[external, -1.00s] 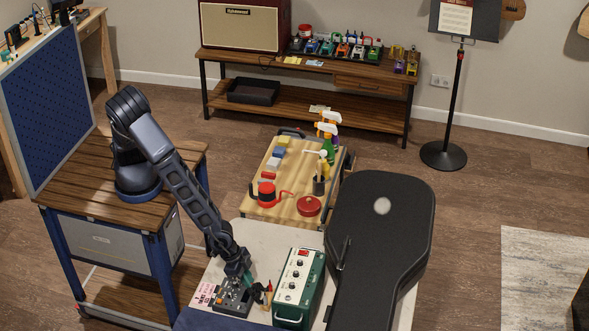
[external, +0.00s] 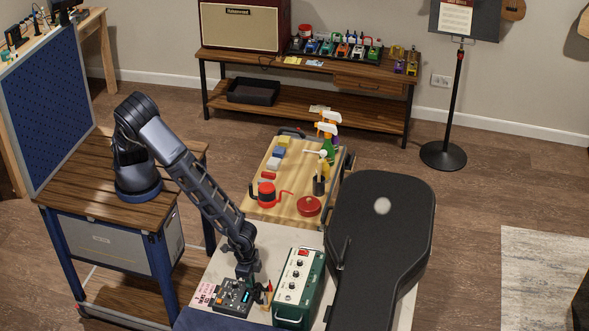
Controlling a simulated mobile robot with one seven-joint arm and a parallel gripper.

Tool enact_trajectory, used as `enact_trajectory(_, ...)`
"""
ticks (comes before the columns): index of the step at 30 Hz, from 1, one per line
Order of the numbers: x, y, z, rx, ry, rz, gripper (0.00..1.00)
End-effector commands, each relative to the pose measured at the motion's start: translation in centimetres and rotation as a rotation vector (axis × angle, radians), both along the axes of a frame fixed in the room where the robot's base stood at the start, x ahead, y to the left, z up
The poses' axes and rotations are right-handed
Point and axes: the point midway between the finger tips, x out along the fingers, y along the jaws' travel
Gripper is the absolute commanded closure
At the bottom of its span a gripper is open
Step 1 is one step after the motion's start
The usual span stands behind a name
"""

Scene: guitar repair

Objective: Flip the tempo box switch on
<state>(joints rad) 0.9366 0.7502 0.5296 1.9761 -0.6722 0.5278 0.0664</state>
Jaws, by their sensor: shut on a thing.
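The small dark box with knobs, which I take to be the tempo box (external: 233,297), lies on the pale worktop. It has orange and light knobs and a small bluish spot on its top. My gripper (external: 246,279) points down at the box's back edge. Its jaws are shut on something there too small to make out. The switch itself is too small to tell, and its position cannot be read.
A green box with a pale face (external: 299,285) stands close on the right, with small red-tipped items (external: 267,292) between. A black guitar case (external: 381,235) lies further right. A pink printed card (external: 204,294) lies to the left. A wooden cart (external: 273,211) stands behind.

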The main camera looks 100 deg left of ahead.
Motion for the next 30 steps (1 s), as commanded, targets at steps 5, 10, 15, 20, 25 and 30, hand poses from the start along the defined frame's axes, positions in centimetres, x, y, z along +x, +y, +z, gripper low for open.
enact_trajectory(5, 0.0, 0.0, 0.0, 0.000, 0.003, 0.000, 1.00)
enact_trajectory(10, 0.0, 0.1, 0.0, 0.000, 0.002, 0.001, 0.74)
enact_trajectory(15, 0.0, 0.1, 0.0, 0.000, 0.002, 0.001, 0.64)
enact_trajectory(20, 0.0, 0.1, 0.1, 0.000, 0.002, 0.001, 0.64)
enact_trajectory(25, -0.1, 0.0, 1.2, -0.002, 0.000, 0.001, 0.64)
enact_trajectory(30, -0.2, -0.1, 3.8, -0.003, -0.001, -0.001, 0.64)
